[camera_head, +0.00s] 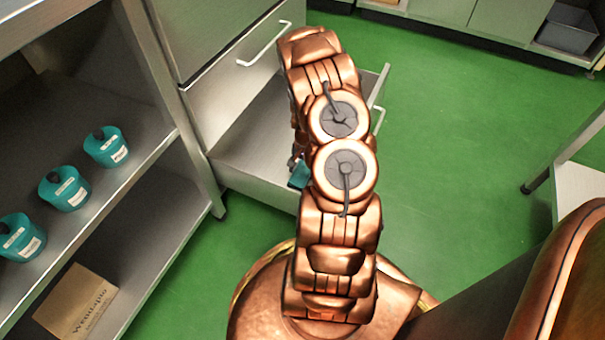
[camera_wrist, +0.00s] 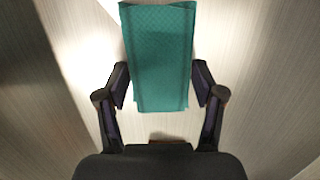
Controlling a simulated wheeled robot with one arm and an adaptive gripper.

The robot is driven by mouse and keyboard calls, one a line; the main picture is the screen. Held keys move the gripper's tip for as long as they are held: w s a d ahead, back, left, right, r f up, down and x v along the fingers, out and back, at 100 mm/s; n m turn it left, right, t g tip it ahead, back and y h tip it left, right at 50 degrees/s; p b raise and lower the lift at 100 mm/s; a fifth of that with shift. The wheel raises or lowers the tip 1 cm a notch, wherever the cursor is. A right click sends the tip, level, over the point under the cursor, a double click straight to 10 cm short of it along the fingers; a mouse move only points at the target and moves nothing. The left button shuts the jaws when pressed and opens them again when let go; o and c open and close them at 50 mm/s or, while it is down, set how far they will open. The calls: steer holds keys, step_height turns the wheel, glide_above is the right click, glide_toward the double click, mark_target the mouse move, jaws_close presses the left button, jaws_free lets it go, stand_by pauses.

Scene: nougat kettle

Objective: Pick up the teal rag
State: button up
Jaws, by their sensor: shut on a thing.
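The teal rag (camera_wrist: 160,55) is a flat, textured cloth that fills the upper middle of the wrist view. My gripper (camera_wrist: 162,85) is shut on the rag, with one dark finger pressed against each side edge. In the head view a small corner of the teal rag (camera_head: 299,174) shows just left of my copper arm. The arm hides the rest of the rag and most of the gripper there. Bare brushed metal shows around the rag in the wrist view. I cannot tell whether the rag touches it.
An open metal drawer (camera_head: 262,150) lies under and behind my arm. A shelf unit on the left holds teal containers (camera_head: 66,188) and a cardboard box (camera_head: 76,302). A grey bin (camera_head: 568,28) sits at the far right. Green floor (camera_head: 455,150) is clear at right.

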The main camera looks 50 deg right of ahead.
mark_target(303, 172)
steer(key=shift+r, duration=0.1)
step_height(303, 172, up, 10)
steer(key=p, duration=0.3)
stand_by(0.3)
